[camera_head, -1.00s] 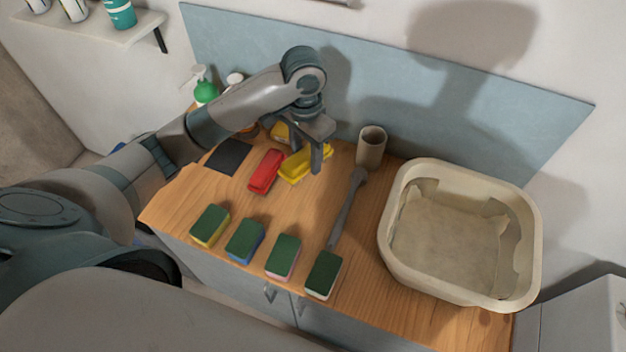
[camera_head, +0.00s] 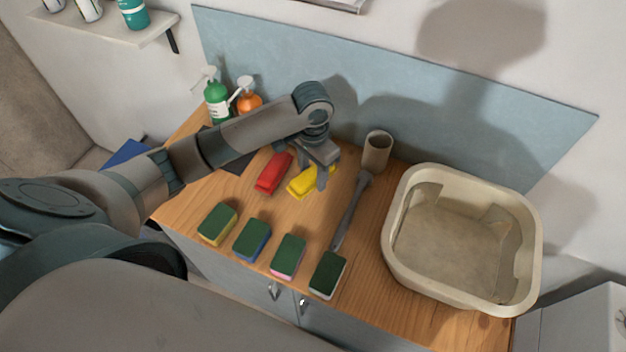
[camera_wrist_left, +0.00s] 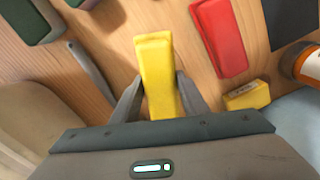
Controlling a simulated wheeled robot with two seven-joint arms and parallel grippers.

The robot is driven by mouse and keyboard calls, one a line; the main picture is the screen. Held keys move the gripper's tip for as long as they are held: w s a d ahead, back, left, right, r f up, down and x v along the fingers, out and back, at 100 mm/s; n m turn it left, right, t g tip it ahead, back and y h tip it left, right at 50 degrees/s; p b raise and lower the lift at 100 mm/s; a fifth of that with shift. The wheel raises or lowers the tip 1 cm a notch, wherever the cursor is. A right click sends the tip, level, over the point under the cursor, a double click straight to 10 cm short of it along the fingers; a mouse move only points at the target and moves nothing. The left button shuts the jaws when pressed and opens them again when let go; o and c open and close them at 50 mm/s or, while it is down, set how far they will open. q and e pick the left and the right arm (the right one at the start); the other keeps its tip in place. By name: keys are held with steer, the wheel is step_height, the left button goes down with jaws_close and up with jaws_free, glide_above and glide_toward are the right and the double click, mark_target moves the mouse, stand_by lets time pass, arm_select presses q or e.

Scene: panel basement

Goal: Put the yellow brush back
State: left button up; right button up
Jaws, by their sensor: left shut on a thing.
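The yellow brush (camera_head: 303,185) is over the wooden counter, just right of the red brush (camera_head: 273,174). My left gripper (camera_head: 321,182) is shut on the yellow brush near its far end. In the left wrist view the yellow brush (camera_wrist_left: 156,70) sits between the two fingers (camera_wrist_left: 160,95), pointing away from the palm. The red brush (camera_wrist_left: 218,38) shows apart from it there. I cannot tell whether the yellow brush touches the counter. My right gripper is not in view.
Several green-topped sponges (camera_head: 252,240) line the counter's front edge. A grey long-handled tool (camera_head: 349,212), a beige cup (camera_head: 377,153) and a large beige basin (camera_head: 390,225) are to the right. A green bottle (camera_head: 216,103) and an orange bottle (camera_head: 249,101) stand at back left, near a dark mat (camera_head: 236,163).

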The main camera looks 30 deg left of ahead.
mark_target(313, 183)
arm_select(q)
step_height(313, 183, down, 2)
steer(key=shift+f+p, duration=0.2)
steer(key=shift+p, duration=0.4)
steer(key=shift+f, duration=0.65)
steer(key=shift+f, duration=0.1)
steer(key=o, duration=1.1)
